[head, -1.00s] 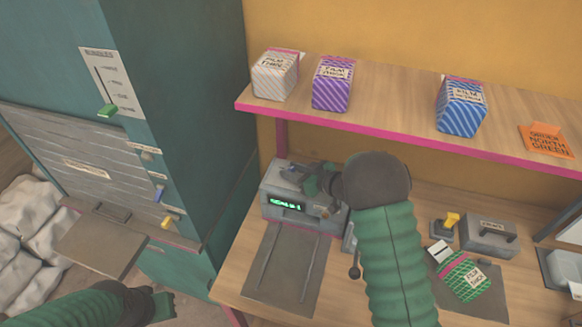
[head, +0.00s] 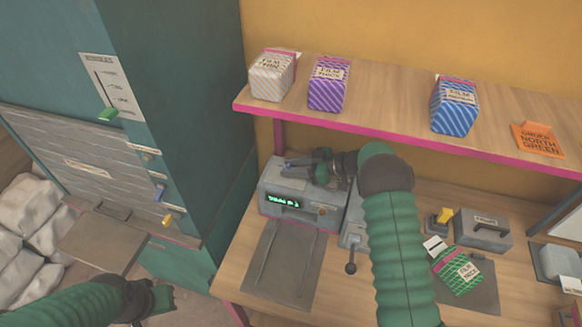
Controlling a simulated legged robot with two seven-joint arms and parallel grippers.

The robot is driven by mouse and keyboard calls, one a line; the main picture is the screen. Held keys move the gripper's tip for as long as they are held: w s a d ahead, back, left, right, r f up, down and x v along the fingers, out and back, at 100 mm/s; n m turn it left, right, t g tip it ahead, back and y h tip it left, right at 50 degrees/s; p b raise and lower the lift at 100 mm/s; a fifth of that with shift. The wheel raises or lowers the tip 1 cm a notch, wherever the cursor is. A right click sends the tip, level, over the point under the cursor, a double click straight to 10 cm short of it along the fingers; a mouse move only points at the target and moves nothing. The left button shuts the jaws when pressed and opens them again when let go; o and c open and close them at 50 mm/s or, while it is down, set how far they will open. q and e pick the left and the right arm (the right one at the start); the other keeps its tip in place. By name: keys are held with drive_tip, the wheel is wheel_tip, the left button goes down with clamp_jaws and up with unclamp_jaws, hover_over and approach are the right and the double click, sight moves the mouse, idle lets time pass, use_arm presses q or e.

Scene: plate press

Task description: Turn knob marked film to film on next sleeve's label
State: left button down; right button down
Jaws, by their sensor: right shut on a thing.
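A grey press machine (head: 283,207) with a lit green display stands on the bench. My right gripper (head: 322,172) is on top of it, shut on what seems to be its knob. The gripper covers the knob, so its marking and pointer cannot be read. A green patterned sleeve (head: 455,276) lies on a dark mat at the right; its label appears to read FILM THICK. My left gripper (head: 162,302) is low at the left, away from the machine, and its jaws are too unclear to judge.
Above the bench, a shelf (head: 390,128) holds a white-striped sleeve (head: 272,80), a purple one (head: 328,92), a blue one (head: 455,108) and an orange card (head: 538,139). A lever (head: 351,256) stands beside the machine. A grey box (head: 484,235) stands behind the mat.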

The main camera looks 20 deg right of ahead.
drive_tip(key=shift+s+d+f, duration=0.1)
drive_tip(key=shift+f, duration=0.1)
drive_tip(key=c, duration=1)
unclamp_jaws()
drive_tip(key=shift+d, duration=0.1)
drive_tip(key=shift+r, duration=0.1)
drive_tip(key=shift+r, duration=0.15)
drive_tip(key=shift+w+r+b, duration=0.2)
drive_tip(key=shift+r+b, duration=0.4)
drive_tip(key=shift+r, duration=0.65)
drive_tip(key=s+a+r+b, duration=0.1)
drive_tip(key=s+a, duration=0.1)
drive_tip(key=s, duration=0.5)
drive_tip(key=s+a+r+b, duration=0.1)
drive_tip(key=s+a, duration=0.1)
drive_tip(key=s, duration=0.6)
drive_tip(key=shift+s+a, duration=0.2)
drive_tip(key=shift+a, duration=0.15)
